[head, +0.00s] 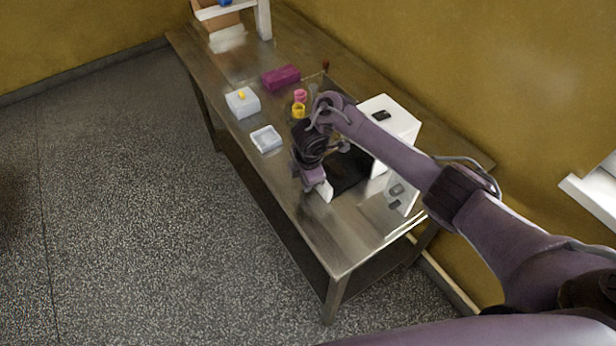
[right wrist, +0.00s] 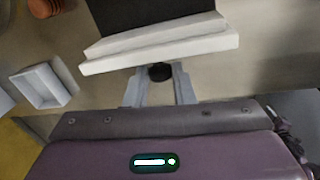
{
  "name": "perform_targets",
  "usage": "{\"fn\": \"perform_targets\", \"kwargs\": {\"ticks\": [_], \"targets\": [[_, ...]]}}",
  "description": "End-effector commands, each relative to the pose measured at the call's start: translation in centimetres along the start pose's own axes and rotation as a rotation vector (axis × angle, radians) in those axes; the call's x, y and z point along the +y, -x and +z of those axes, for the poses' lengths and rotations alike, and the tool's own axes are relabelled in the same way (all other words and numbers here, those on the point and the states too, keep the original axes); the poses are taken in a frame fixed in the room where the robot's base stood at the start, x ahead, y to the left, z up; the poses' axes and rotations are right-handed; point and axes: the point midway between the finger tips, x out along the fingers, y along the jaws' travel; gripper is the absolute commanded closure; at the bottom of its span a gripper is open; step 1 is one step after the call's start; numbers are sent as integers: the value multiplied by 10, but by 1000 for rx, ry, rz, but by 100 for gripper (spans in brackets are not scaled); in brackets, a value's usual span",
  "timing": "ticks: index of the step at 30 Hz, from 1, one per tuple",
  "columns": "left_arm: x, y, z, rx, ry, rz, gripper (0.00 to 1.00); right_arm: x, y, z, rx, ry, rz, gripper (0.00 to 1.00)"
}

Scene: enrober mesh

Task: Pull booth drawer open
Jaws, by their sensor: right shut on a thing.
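The white booth (head: 391,117) stands on the metal table against the wall. Its drawer (head: 325,189) sticks out toward the table's front edge, with a dark interior (head: 349,168) showing between the drawer front and the booth. In the right wrist view the white drawer front (right wrist: 160,48) lies just ahead of the gripper, with dark surface behind it. My right gripper (head: 314,184) is at the drawer front; in the wrist view its two fingers (right wrist: 160,82) are shut on the black drawer knob (right wrist: 160,72). My left gripper is in neither view.
The metal table (head: 290,205) also carries a white open tray (head: 266,139), a white box (head: 242,102) with a yellow item, a magenta block (head: 281,77), and pink and yellow cups (head: 299,109). The floor in front of the table is clear.

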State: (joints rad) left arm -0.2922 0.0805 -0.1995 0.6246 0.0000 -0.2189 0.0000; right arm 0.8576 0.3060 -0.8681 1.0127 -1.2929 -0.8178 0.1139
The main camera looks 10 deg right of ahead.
Motion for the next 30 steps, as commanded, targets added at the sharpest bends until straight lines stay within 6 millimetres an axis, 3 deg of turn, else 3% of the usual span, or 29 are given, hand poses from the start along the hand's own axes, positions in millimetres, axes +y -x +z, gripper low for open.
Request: {"fn": "perform_targets", "kwargs": {"ticks": [1, 5, 15, 20, 24, 30], "targets": [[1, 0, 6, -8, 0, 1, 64, -1, -1, 0, -1, -1, -1, 75], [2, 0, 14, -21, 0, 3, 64, 0, -1, 0, 0, -1, -1, 58], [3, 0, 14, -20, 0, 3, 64, 1, 4, 0, 1, -2, 2, 57], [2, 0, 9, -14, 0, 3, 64, 1, 25, 0, 2, 0, 4, 57], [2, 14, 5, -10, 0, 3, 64, 2, 56, 1, 0, 1, 3, 57], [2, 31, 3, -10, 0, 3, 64, 1, 76, 1, -1, -1, 1, 57]]}}
